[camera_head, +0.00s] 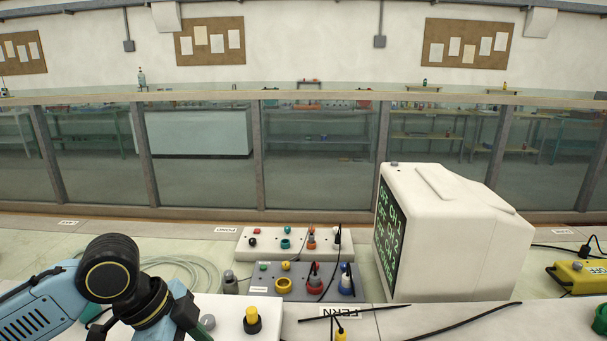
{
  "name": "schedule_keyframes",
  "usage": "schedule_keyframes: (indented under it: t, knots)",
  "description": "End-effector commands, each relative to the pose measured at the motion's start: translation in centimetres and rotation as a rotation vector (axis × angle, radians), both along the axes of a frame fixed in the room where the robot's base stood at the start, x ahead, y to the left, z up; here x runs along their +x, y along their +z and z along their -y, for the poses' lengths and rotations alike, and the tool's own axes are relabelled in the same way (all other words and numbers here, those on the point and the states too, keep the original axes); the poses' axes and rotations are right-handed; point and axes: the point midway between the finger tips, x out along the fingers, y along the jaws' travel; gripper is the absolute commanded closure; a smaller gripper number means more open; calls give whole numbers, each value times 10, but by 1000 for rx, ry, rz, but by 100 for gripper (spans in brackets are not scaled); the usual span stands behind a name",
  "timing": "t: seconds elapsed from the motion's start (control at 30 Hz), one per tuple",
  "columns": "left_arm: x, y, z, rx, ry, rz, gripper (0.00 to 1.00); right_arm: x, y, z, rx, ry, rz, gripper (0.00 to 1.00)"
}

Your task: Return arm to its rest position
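My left arm comes in from the lower left, blue with black and gold rings at its joint. My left gripper (187,316) is the dark part at its end, low over the left end of a white box with a yellow knob (252,320). The arm's own links hide most of the gripper, so I cannot tell whether its fingers are open or whether it holds anything. My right arm and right gripper are not in view.
A white monitor (457,235) with green text stands right of centre. White (262,243) and grey (262,284) panels with coloured sockets and plugs lie left of it. A coiled hose (190,265) lies behind my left arm. Black cables cross the front. A yellow box (582,275) sits far right.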

Motion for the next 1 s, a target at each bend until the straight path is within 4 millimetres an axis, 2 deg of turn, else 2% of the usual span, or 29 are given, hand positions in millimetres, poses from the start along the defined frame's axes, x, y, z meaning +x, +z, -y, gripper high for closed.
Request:
schedule_keyframes:
  t: [0.13, 0.33, 0.43, 0.6, 0.77, 1.0]
  knots:
    - [-7, -17, 15, -16, 19, 9, 56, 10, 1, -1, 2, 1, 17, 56]
    - [-20, -40, 34, -47, 76, 25, 56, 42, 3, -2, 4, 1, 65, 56]
    - [-30, -54, 45, -73, 132, 32, 56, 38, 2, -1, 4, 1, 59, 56]
    - [-51, -81, 56, -126, 318, 32, 56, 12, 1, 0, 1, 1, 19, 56]
    - [-73, -106, 45, -138, 565, 13, 56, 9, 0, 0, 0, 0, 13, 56]
    - [-115, -139, 2, -68, 928, -30, 56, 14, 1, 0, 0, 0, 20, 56]
